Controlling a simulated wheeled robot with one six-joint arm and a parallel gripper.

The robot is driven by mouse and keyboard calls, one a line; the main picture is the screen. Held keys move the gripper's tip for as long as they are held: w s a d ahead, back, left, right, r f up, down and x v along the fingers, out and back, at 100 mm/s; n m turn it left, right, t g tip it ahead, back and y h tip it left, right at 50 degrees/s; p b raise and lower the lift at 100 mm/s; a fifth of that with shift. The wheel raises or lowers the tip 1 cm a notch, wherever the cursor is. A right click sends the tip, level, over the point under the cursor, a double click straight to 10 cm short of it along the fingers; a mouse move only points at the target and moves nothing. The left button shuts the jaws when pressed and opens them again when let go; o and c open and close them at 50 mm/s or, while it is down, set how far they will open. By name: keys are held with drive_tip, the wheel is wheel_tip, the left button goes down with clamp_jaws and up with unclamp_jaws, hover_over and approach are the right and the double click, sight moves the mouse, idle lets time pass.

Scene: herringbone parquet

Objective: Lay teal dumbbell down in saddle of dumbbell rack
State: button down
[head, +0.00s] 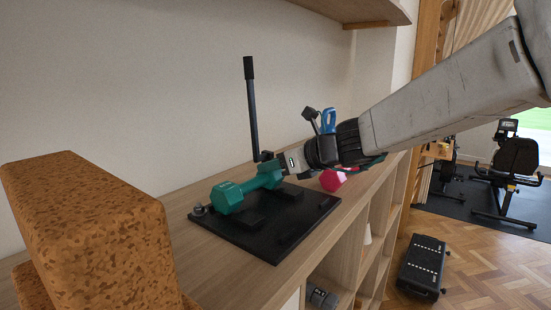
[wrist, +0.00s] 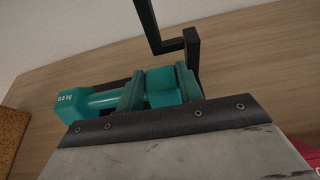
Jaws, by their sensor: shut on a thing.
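The teal dumbbell (head: 248,190) lies roughly level over the black dumbbell rack (head: 300,222) in the head view. Its near head is at the left, above the plate's left part. My gripper (head: 281,168) is shut on the dumbbell's far head. In the wrist view the jaws (wrist: 160,88) close around that head, and the other head (wrist: 70,104), marked 0.5 kg, sticks out to the left. The saddle under the dumbbell is largely hidden, so I cannot tell whether the dumbbell touches it.
The rack's tall black lever (head: 252,110) rises just behind the dumbbell and gripper. A brown speckled block (head: 95,230) stands at the left. A pink dumbbell (head: 332,180) and a blue object (head: 328,120) are beyond the rack. The wooden shelf top (head: 185,235) has a front edge at right.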

drive_tip(key=shift+f, duration=0.25)
idle(0.5)
drive_tip(key=c, duration=0.5)
unclamp_jaws()
drive_tip(key=shift+f, duration=0.1)
drive_tip(key=shift+r, duration=5)
drive_tip(key=v, duration=0.8)
drive_tip(key=shift+a, duration=0.1)
